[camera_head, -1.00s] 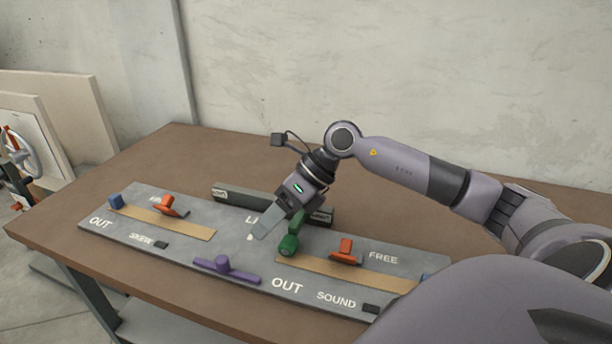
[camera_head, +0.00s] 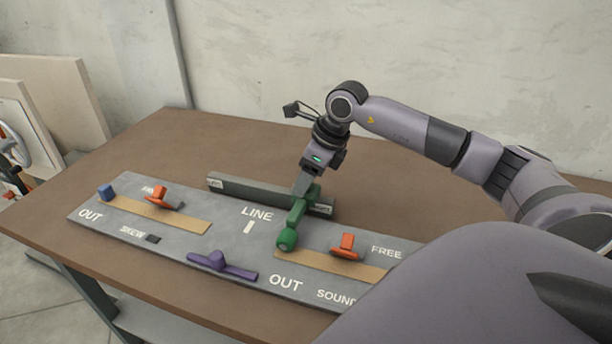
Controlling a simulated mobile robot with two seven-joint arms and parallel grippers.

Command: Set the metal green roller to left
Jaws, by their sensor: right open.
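The green roller (camera_head: 290,232) is a green lever with a round knob at its near end, on the grey panel (camera_head: 180,240) right of the "LINE" label. It reaches back towards a dark grey bar (camera_head: 250,192) with small labelled ends, and its far end lies near that bar's right end. My right gripper (camera_head: 301,190) points down at the far part of the green lever, its fingers just above or beside it; contact cannot be told. It is open, and part of the lever's far end is hidden by it. My left gripper is not in view.
Two orange levers (camera_head: 347,246) (camera_head: 160,197) sit by tan strips. A blue block (camera_head: 105,192) is at the panel's left end and a purple handle (camera_head: 219,264) at its near edge. The brown table top (camera_head: 170,145) behind the panel is clear.

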